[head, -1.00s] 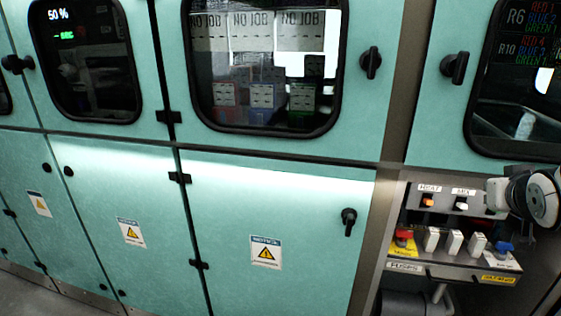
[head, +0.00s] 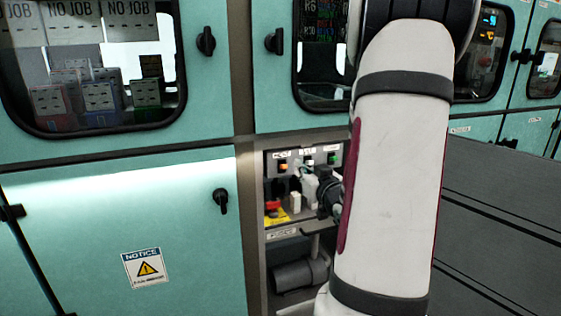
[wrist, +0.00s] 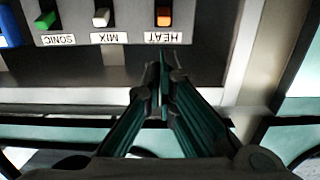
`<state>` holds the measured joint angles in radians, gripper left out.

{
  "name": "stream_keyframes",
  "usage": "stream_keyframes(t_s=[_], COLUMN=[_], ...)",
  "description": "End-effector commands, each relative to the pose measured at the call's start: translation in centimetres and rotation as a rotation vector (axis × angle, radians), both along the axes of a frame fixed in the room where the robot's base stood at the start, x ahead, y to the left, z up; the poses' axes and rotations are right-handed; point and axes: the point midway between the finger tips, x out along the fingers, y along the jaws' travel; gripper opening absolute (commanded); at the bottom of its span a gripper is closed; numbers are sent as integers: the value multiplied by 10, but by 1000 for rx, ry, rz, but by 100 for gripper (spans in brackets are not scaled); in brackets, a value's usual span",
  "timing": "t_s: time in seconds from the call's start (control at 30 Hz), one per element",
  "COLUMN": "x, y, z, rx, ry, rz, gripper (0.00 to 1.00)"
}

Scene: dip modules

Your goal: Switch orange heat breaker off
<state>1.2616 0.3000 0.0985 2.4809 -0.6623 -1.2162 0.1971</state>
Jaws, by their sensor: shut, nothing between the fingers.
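The orange heat breaker (head: 283,168) is at the left end of a row of switches on the grey panel in the head view. In the wrist view the same orange breaker (wrist: 164,15) is at the top, above its upside-down HEAT label (wrist: 163,38). Its on or off position is not clear. My gripper (wrist: 165,68) is shut and empty in the wrist view, its tips just below the HEAT label in the picture. I cannot tell whether they touch the panel. In the head view my arm covers part of the panel's right side.
The white MIX switch (wrist: 101,17) and green SONIC switch (wrist: 46,20) are beside the orange one. Below the row in the head view are a red knob (head: 273,206) on a yellow plate and a white block (head: 295,202). A metal cabinet frame (wrist: 246,55) borders the panel.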

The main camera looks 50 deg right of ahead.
Motion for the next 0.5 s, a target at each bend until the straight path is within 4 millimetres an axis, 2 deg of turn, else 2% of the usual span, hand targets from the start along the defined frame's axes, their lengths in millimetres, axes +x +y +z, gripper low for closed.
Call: stream_keyframes(t_s=[0.27, 0.5], x=[6, 39], y=[-3, -22], z=[-1, -3], rx=[-1, -1], ry=[0, 0], rz=[1, 3], gripper=[0, 0])
